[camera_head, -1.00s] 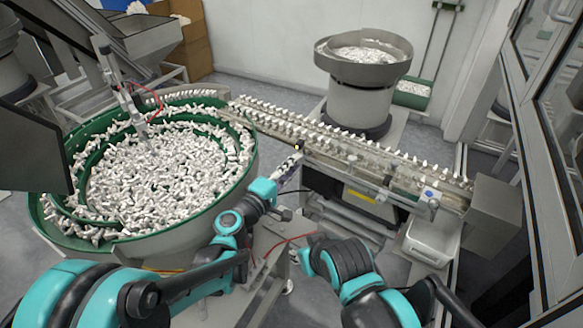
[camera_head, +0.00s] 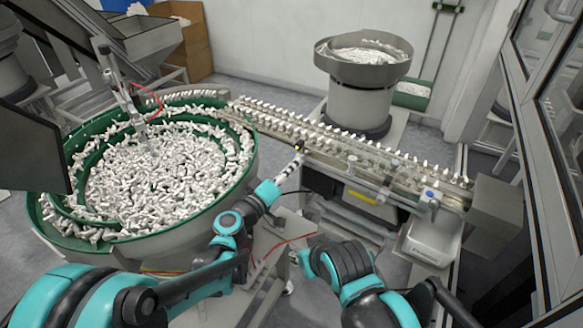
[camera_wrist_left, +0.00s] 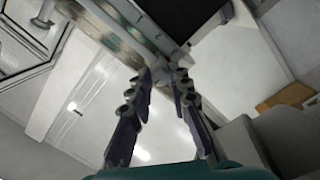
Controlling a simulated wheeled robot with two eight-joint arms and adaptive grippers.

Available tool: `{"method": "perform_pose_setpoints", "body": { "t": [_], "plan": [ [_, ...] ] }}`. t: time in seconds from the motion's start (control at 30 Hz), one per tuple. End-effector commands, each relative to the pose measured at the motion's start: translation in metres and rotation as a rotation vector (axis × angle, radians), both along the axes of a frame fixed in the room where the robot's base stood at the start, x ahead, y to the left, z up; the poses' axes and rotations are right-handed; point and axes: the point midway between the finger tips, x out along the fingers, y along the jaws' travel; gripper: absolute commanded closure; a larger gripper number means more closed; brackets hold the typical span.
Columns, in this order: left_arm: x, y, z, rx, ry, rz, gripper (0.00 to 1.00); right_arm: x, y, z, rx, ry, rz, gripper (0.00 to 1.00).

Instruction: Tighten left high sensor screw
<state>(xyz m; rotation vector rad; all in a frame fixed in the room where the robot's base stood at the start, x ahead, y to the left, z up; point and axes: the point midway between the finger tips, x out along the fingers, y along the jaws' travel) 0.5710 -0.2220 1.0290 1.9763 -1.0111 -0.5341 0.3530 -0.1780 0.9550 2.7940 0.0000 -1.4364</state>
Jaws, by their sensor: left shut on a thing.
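My left gripper (camera_head: 296,157) is at the near side of the linear feeder track (camera_head: 340,151), just right of the big bowl. Its fingertips are at a small dark sensor fitting with a yellow spot (camera_head: 300,147) on the track's side. In the left wrist view the two fingers (camera_wrist_left: 165,78) stand on either side of a small grey part, and the gripper is shut on it. I take this part for the sensor screw, but it is too small and too covered to tell its shape.
A large green-lined bowl (camera_head: 48,212) full of white caps stands left. A smaller bowl feeder (camera_head: 362,73) stands behind the track. Another fitting with a blue knob (camera_head: 430,194) is farther right on the track. A white bin (camera_head: 428,240) is below it. A glazed frame borders the right.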

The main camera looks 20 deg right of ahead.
Motion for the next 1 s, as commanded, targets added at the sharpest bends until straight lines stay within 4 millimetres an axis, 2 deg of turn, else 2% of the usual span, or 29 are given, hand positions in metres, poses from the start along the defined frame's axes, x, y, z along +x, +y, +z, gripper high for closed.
{"method": "perform_pose_setpoints", "body": {
  "t": [0.37,0.4,0.47,0.5,0.83,1.0],
  "plan": [
    [0.0,0.0,-0.001,0.005,-0.005,0.0,1.0,0.0,0.0,0.0,0.0,0.0,0.0,0.66],
    [0.0,0.0,-0.001,0.005,-0.005,0.0,0.79,0.0,0.0,0.0,0.0,0.0,0.0,0.66],
    [0.0,0.0,-0.001,0.004,-0.004,0.001,0.63,0.0,0.0,0.0,0.0,0.0,0.0,0.66],
    [0.0,0.0,-0.001,0.004,-0.004,0.001,0.6,0.0,0.0,0.0,0.0,0.0,0.0,0.66],
    [-0.002,0.003,0.0,0.004,-0.004,0.001,0.6,0.0,0.0,0.0,0.0,0.0,0.0,0.66],
    [-0.015,0.022,0.0,0.003,-0.004,0.003,0.6,0.0,0.0,0.0,0.0,0.0,0.0,0.66]
  ]
}}
